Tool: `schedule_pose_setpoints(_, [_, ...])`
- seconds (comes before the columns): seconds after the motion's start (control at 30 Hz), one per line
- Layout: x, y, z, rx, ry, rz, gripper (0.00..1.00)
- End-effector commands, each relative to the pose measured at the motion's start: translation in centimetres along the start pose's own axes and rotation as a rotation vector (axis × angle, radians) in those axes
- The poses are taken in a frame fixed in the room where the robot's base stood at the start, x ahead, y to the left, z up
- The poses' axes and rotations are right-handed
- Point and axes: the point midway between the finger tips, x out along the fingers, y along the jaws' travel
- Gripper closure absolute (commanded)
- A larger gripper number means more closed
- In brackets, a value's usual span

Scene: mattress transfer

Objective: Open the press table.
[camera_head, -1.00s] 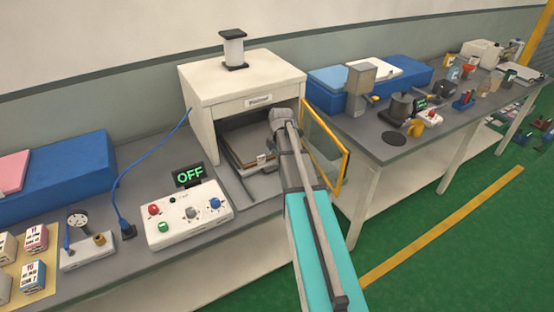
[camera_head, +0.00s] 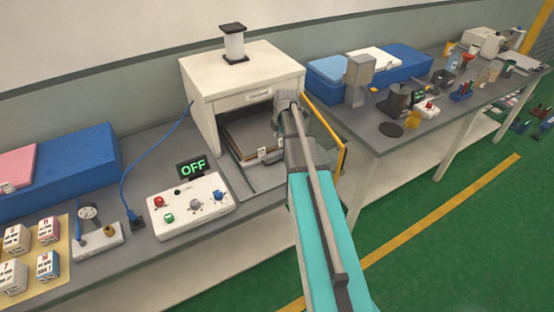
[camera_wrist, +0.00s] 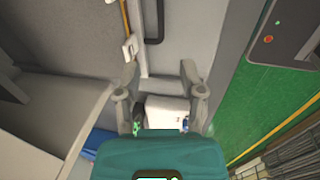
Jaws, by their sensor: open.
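The white press (camera_head: 240,80) stands on the grey bench with its front open. Its yellow-framed door (camera_head: 327,125) is swung out to the right. Inside lies the press table (camera_head: 255,138), a flat plate with a brownish edge and a small pale tab at its front. My gripper (camera_head: 287,98) is at the right side of the press opening, by the door; its fingers are hard to make out there. In the wrist view my gripper (camera_wrist: 158,68) has its fingers spread with nothing held between them. A dark bar-like handle (camera_wrist: 153,42) lies ahead of the fingertips, apart from them.
A white control box (camera_head: 190,205) with coloured buttons and a display reading OFF stands left of the press front. A blue cable runs nearby. Marked small boxes (camera_head: 47,230) sit at far left. Another bench (camera_head: 390,150) with tools lies right, beyond a gap.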

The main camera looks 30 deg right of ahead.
Motion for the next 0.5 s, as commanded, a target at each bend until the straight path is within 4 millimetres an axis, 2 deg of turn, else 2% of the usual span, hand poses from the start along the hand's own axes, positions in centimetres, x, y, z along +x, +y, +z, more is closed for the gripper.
schedule_pose_setpoints(0.5, [3.0, 0.0, 0.0, 0.0, 0.0, 0.0, 0.49])
